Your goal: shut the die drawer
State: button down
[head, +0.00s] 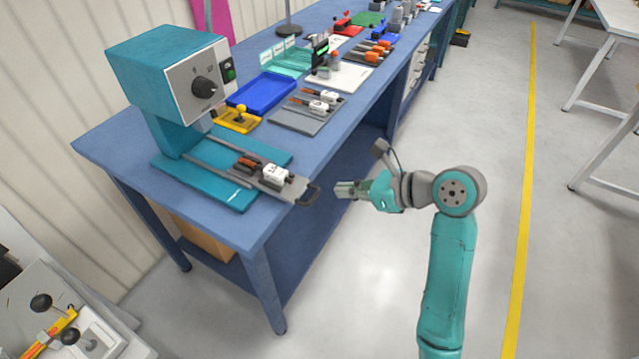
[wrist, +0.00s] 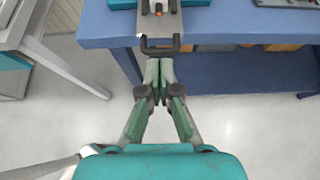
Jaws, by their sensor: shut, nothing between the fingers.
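The die drawer (head: 270,182) is a grey sliding plate on the teal base of a press (head: 165,85) on the blue bench. It is pulled out, and its front end sticks out past the bench edge. It carries a white block and orange-brown parts. Its dark handle (head: 308,195) is at the front end. My gripper (head: 340,189) is shut and empty, just right of the handle. In the wrist view, the fingertips (wrist: 158,62) are just below the handle (wrist: 160,46) in the picture; I cannot tell whether they touch it.
The blue bench (head: 225,205) runs away to the back, with a blue tray (head: 261,93), a yellow fixture (head: 237,119) and a grey plate with parts (head: 306,110). Open floor lies right of the bench, with a yellow line (head: 526,180) and white tables at the far right.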

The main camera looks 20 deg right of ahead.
aim_at(301, 190)
jog(key=x, duration=0.9)
jog(key=shift+w+a+f, duration=0.2)
jog(key=shift+a, duration=0.05)
